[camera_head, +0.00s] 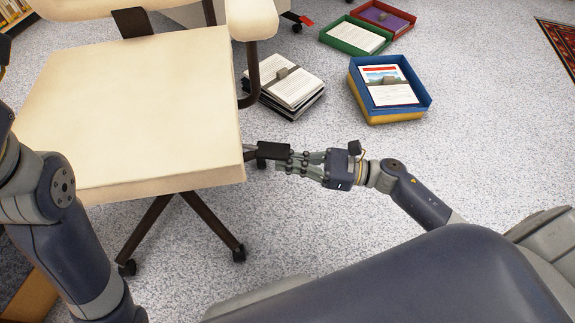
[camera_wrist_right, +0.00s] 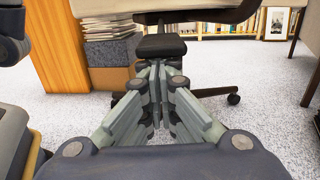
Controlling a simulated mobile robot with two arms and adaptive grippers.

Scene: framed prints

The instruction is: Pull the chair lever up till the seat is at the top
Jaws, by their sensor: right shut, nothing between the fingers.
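The office chair has a cream seat (camera_head: 140,110) that fills the left of the head view, with dark legs on casters below. The chair lever (camera_head: 273,151) is a dark paddle sticking out from under the seat's right edge. It also shows in the right wrist view (camera_wrist_right: 160,46), just beyond and above the fingertips. My right gripper (camera_head: 292,162) is shut and empty, with its fingertips close under the lever's end; I cannot tell if they touch it. In the right wrist view the fingers (camera_wrist_right: 157,82) meet. My left arm is at the left edge; its gripper is out of view.
A stack of papers (camera_head: 290,92) lies on the carpet right of the chair. A blue tray (camera_head: 426,104), a green tray (camera_head: 345,45) and a red tray (camera_head: 405,27) stand farther back. A patterned rug (camera_head: 560,45) is at the far right. The carpet right of my gripper is clear.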

